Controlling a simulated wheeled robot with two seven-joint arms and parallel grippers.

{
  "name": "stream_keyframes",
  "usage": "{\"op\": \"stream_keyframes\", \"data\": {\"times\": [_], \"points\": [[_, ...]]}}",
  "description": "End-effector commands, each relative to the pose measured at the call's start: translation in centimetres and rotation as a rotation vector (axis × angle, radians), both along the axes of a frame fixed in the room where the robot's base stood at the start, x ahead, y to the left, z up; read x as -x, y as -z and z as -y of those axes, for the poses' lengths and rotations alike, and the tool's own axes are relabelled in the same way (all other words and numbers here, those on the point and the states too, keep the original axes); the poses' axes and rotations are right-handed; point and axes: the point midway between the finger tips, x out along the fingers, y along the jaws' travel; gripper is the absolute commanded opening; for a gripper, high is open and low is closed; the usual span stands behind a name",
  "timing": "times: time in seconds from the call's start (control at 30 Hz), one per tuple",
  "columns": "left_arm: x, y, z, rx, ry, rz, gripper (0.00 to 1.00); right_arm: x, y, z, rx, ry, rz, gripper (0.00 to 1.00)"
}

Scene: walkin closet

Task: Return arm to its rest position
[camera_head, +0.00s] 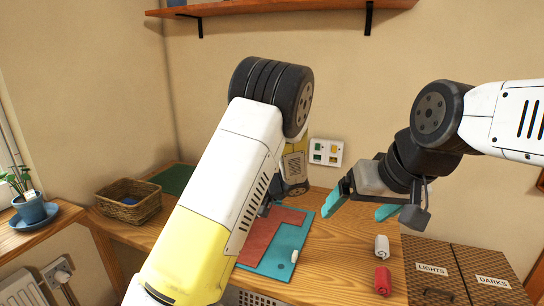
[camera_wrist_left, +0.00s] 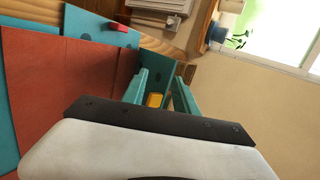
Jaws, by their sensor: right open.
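My right gripper (camera_head: 361,205) is open and empty in the head view, with its two teal fingers apart. It hangs above the right part of the wooden table (camera_head: 335,262). My left arm (camera_head: 232,170) crosses the middle of the head view, and its forearm hides most of the left gripper. In the left wrist view the left gripper (camera_wrist_left: 163,92) shows two teal fingers standing apart. A small yellow thing (camera_wrist_left: 154,100) shows between them; I cannot tell how far beyond the fingers it is.
A teal mat (camera_head: 290,238) with red folded pieces lies under the left arm. White (camera_head: 382,248) and red (camera_head: 383,280) rolls lie beside woven boxes (camera_head: 432,262) marked LIGHTS and DARKS. A basket (camera_head: 128,203) stands at left. A shelf (camera_head: 280,8) hangs above.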

Motion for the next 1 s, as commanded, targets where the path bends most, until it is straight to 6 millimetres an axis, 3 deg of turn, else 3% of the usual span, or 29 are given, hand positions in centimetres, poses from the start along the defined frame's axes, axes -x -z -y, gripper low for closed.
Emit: {"op": "stream_keyframes", "data": {"times": [0.1, 0.23, 0.6, 0.8, 1.0], "points": [[3.3, -2.0, -1.4, 0.204, -0.073, -0.033, 0.35, 0.0, 0.0, 0.0, 0.000, 0.000, 0.000, 0.89], [6.7, -4.0, -1.7, 0.411, -0.111, -0.049, 0.35, 0.0, 0.0, 0.0, 0.000, 0.000, 0.000, 0.89], [15.7, -11.2, -0.5, 0.919, -0.066, 0.063, 0.35, 0.0, 0.0, 0.0, 0.000, 0.000, 0.000, 0.89], [20.3, -15.1, 0.7, 1.106, 0.029, 0.206, 0.35, 0.0, 0.0, 0.0, 0.000, 0.000, 0.000, 0.89], [23.7, -17.5, 1.9, 1.196, 0.124, 0.341, 0.35, 0.0, 0.0, 0.0, 0.000, 0.000, 0.000, 0.89]]}}
